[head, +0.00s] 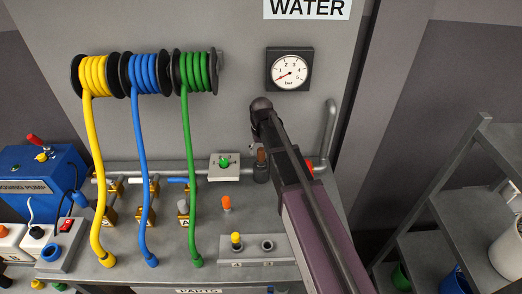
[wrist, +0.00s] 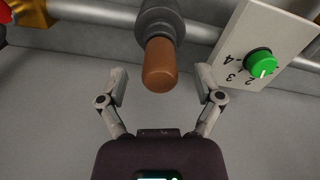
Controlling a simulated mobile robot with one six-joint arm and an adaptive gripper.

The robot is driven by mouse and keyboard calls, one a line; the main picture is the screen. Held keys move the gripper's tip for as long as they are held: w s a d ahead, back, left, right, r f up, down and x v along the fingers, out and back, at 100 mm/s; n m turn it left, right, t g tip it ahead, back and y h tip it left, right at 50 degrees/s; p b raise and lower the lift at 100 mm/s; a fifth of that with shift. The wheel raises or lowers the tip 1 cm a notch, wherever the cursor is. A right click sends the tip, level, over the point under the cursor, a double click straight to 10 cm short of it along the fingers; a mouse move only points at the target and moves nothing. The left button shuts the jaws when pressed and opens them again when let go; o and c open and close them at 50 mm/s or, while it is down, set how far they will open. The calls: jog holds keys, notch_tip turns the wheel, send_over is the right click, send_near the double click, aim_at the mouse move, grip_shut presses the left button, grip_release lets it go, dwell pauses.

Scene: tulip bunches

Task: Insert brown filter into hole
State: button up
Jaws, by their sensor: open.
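The brown filter (wrist: 158,66) is a rounded brown cylinder with one end in a dark grey round socket (wrist: 160,18) in the wrist view. The filter (head: 261,155) and its dark socket (head: 261,174) also show upright beside my arm in the head view. My gripper (wrist: 162,84) is open, with one finger on each side of the filter's free end and a gap on both sides. In the head view my gripper cannot be made out. A labelled grey block holds a yellow plug (head: 236,241) and a dark round opening (head: 267,244).
A plate with a green knob (head: 224,162) stands close by the filter. An orange plug (head: 227,203) stands on the bench. Pipes run along the back, and yellow, blue and green hoses hang from reels at left. A pressure gauge (head: 289,69) is on the wall.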

jog(key=shift+f+b, duration=0.7)
jog(key=shift+f, duration=0.3)
jog(key=shift+c, duration=0.2)
grip_shut()
